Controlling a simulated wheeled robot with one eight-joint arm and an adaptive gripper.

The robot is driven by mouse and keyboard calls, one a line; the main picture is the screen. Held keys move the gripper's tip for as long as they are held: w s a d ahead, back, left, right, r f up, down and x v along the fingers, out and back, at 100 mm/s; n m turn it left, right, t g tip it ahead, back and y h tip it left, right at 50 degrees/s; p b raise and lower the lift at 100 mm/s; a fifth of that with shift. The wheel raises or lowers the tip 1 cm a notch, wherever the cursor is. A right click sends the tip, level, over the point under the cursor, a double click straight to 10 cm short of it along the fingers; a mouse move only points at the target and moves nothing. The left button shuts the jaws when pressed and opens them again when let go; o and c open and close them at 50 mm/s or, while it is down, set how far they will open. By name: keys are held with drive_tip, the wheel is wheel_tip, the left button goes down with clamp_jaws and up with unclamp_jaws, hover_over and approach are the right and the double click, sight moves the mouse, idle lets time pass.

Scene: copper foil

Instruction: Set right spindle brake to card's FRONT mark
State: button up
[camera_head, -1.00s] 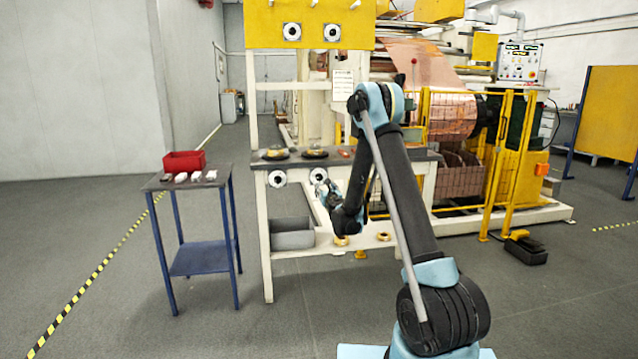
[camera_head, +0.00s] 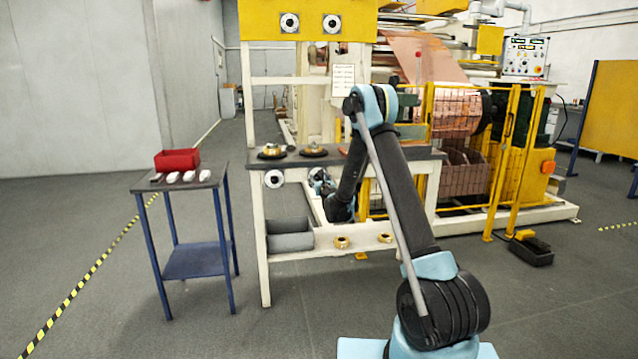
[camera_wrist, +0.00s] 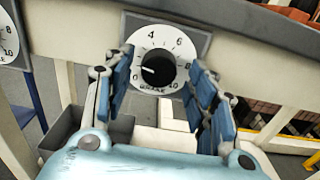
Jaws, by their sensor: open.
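The right spindle brake dial (camera_wrist: 169,46) is a white disc numbered 0 to 10 on a grey plate, lettered BRAKE. Its black knob (camera_wrist: 160,70) has a white pointer aimed left, between 0 and about 2. My gripper (camera_wrist: 161,68) is open, with one blue finger on each side of the knob in the wrist view; I cannot tell whether they touch it. In the head view my gripper (camera_head: 321,180) largely hides this dial. The white card (camera_head: 343,83) hangs above the bench; its writing is too small to read.
The left dial (camera_head: 274,179) is beside the right one, cut off in the wrist view (camera_wrist: 6,48). Spindles (camera_head: 270,152) stand on the bench top. A grey bin (camera_head: 289,236) is below. A side table (camera_head: 180,183) holds a red bin. A yellow fence stands right.

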drive_tip(key=shift+a, duration=0.1)
drive_tip(key=c, duration=1)
